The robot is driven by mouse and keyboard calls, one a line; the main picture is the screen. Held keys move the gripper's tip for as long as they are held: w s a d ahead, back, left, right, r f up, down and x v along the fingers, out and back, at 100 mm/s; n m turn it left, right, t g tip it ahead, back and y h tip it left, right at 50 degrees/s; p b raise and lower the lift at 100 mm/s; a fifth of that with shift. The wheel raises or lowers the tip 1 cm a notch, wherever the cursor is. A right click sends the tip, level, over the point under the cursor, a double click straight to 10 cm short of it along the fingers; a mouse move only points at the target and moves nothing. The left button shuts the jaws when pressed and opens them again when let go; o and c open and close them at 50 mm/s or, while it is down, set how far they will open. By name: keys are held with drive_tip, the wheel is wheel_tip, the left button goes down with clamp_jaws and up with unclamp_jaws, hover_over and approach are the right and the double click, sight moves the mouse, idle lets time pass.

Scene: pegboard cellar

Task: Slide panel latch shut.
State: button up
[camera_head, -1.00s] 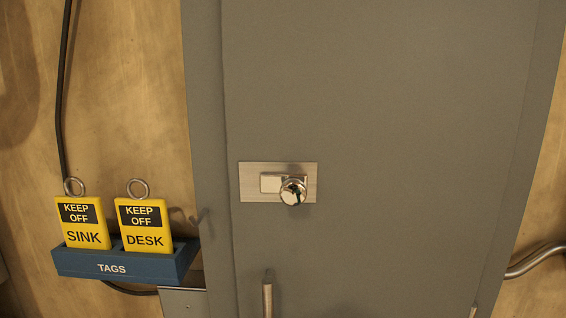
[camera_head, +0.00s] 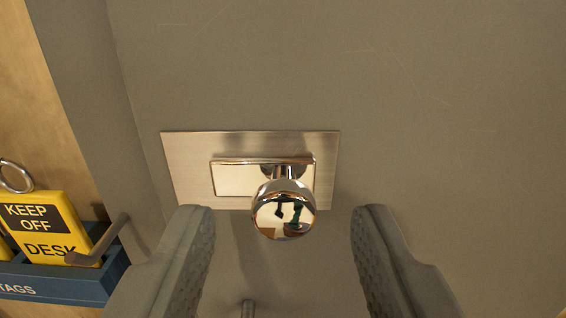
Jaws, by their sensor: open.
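The panel latch is a shiny chrome knob (camera_head: 283,210) on a pale sliding bar (camera_head: 235,180), set on a brushed metal plate (camera_head: 322,150) on the grey panel door (camera_head: 420,90). The knob is at the right end of the bar. My gripper (camera_head: 282,215) is open, with one finger to the left of the knob and the other to its right. Gaps show on both sides, and neither finger appears to touch the knob. Its depth relative to the fingertips is hard to tell.
At lower left, a blue tags holder (camera_head: 90,285) carries a yellow "KEEP OFF DESK" tag (camera_head: 50,225) with a metal ring. A small hook or peg (camera_head: 105,240) sticks out by the door's left edge, close to my left finger. The door face above and to the right is bare.

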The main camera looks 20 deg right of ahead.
drive_tip(key=shift+x, duration=1.1)
clamp_jaws()
